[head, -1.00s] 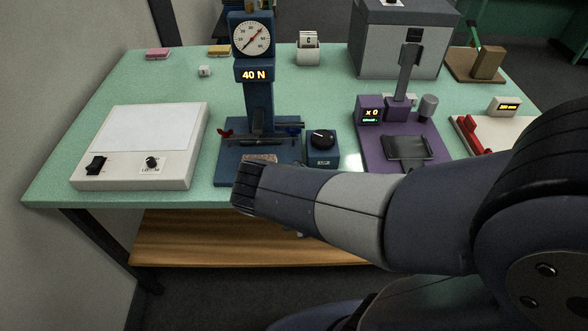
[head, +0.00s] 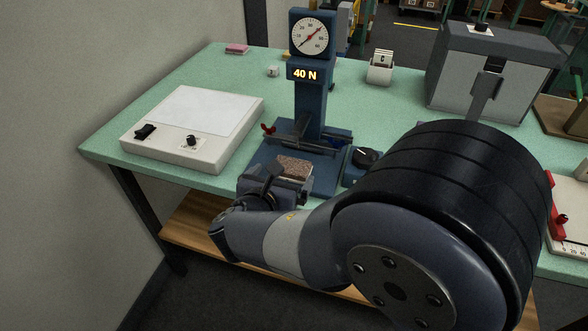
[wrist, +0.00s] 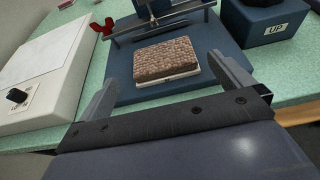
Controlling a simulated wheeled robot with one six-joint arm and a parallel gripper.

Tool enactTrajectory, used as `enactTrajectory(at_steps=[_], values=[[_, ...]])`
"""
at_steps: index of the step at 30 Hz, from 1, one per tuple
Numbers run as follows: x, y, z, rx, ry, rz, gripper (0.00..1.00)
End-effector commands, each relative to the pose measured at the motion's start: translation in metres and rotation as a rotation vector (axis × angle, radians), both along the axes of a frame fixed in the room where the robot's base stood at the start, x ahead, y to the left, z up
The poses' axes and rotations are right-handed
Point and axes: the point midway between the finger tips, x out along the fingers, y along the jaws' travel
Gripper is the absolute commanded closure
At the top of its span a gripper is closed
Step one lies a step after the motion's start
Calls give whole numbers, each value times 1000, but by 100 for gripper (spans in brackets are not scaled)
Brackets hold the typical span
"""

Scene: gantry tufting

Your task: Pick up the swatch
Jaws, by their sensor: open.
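The swatch (wrist: 165,57) is a brown, tufted, roughly rectangular piece with a pale underside. It lies on the blue base of the gauge stand, and it also shows in the head view (head: 294,167). My gripper (wrist: 168,85) is open, with one finger to the left and one to the right of the swatch's near side. The swatch lies just ahead of the fingertips, and I see no contact. In the head view my gripper (head: 283,184) is at the front of the stand, partly hidden by my own wrist.
The blue gauge stand (head: 310,100) reads 40 N and has a bar with red and blue knobs behind the swatch. A white light box (head: 190,130) stands to the left. A blue box marked UP (wrist: 265,22) stands close on the right.

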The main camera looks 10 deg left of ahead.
Motion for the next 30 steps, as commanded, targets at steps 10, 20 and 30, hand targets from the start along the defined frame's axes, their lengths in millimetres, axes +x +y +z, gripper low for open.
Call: enactTrajectory(at_steps=[10, 20, 30], values=[[33, -7, -9, 0, 1, -5, 0], [60, -8, -17, 2, 0, -2, 0], [59, -8, -17, 2, 0, -2, 16]])
